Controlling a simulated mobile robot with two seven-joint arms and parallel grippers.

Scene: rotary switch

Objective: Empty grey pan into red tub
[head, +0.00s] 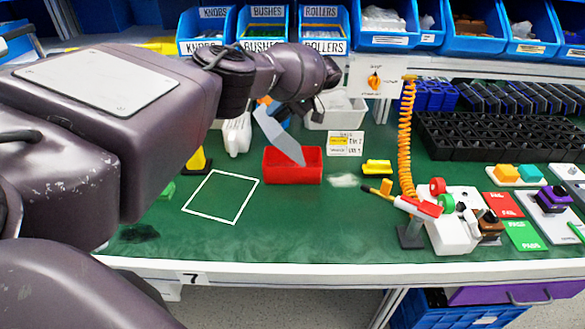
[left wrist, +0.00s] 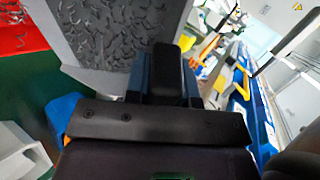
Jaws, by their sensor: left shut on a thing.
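My left gripper (head: 292,110) is shut on the grey pan (head: 280,137) and holds it steeply tilted, its lower end over the red tub (head: 293,177). In the left wrist view the gripper (left wrist: 167,75) is at the pan's near edge. The pan (left wrist: 88,66) there shows many small grey metal pieces spread on its floor. The red tub (left wrist: 22,18) shows at the top left with a few similar pieces in it. The tub stands on the green mat; most of its inside is hidden in the head view. My right gripper is not in view.
A white bin (head: 337,112) stands behind the tub, with a label card (head: 345,144) beside it. A yellow block (head: 377,167) and an orange coiled cord (head: 406,140) are to the right. A white outlined square (head: 221,197) on the mat is empty.

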